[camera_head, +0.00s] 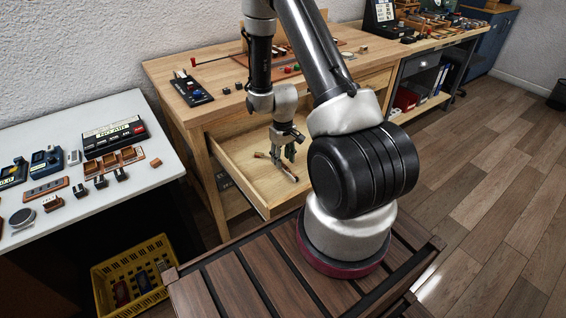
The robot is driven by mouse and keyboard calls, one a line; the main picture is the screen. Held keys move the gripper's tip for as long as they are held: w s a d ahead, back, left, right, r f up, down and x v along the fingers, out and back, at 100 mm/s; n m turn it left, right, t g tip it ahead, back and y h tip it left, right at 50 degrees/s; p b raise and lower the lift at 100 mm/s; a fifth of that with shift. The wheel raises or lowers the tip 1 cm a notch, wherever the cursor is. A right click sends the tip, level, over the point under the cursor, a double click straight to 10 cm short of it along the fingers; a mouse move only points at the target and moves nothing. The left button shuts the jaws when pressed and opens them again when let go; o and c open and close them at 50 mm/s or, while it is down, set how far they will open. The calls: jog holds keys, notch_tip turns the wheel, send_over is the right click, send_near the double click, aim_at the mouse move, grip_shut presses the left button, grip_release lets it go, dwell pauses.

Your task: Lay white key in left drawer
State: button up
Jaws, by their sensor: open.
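A wooden drawer (258,184) is pulled out of the light wood workbench in the middle of the view. My gripper (283,157) is open and points down inside the drawer's outline. A small, slender brown and pale piece (287,172) lies in the drawer just under my fingertips, partly hidden by them. It is too small to tell whether it is the white key or whether the fingers touch it. I cannot make out a white key elsewhere.
The workbench top (215,75) holds small tools and a black tray (191,90). A white table (150,178) with several small devices stands at left. A yellow crate (133,273) sits on the floor below. The floor at right is clear.

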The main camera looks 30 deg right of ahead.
jog(key=s+a+r+t, duration=0.1)
jog(key=s+r, duration=0.1)
jog(key=r, duration=1.2)
jog(key=s+a+r+t, duration=0.1)
jog(key=a+r, duration=0.1)
jog(key=r, duration=1.1)
jog(key=s+a+r+t, duration=0.1)
jog(key=s+r, duration=0.6)
jog(key=s, duration=0.2)
jog(key=s+a+r+t, duration=0.1)
jog(key=s+a+r, duration=0.1)
jog(key=s+r, duration=0.6)
jog(key=shift+s+a, duration=0.25)
jog(key=shift+s, duration=0.65)
jog(key=shift+r, duration=0.1)
